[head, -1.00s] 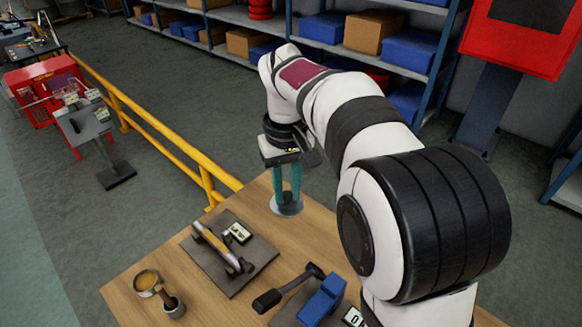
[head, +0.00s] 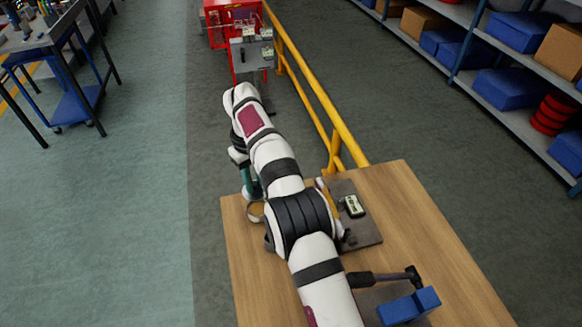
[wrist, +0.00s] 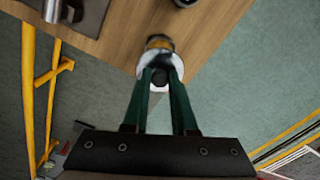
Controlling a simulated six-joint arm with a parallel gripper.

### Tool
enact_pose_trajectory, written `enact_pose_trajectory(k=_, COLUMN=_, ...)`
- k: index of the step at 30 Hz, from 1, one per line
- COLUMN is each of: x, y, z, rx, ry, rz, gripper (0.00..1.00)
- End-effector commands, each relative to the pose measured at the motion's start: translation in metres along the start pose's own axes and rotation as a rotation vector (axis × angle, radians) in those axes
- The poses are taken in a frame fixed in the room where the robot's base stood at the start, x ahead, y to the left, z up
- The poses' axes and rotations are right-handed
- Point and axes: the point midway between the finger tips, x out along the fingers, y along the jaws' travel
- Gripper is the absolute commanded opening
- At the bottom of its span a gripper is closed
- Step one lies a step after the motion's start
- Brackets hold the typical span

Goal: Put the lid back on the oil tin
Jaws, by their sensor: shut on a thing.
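The lid (wrist: 147,68) is a pale grey disc with a dark knob (wrist: 160,77). My gripper (wrist: 160,82) has green fingers shut on that knob, and the lid hangs below the fingertips.
A dark plate (head: 365,230) on the wooden table (head: 420,220) carries a rod and a small label (head: 354,206). A yellow rail (head: 320,90) runs past the table. A dark cup (wrist: 186,3) is near the tin.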

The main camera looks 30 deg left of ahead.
Motion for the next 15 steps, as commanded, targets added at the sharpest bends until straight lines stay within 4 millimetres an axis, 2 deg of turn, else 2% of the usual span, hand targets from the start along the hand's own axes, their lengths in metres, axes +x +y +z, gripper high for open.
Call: enact_pose_trajectory(k=15, x=0.056, y=-0.001, z=-0.001, rx=-0.004, ry=-0.001, rz=0.0, gripper=0.0)
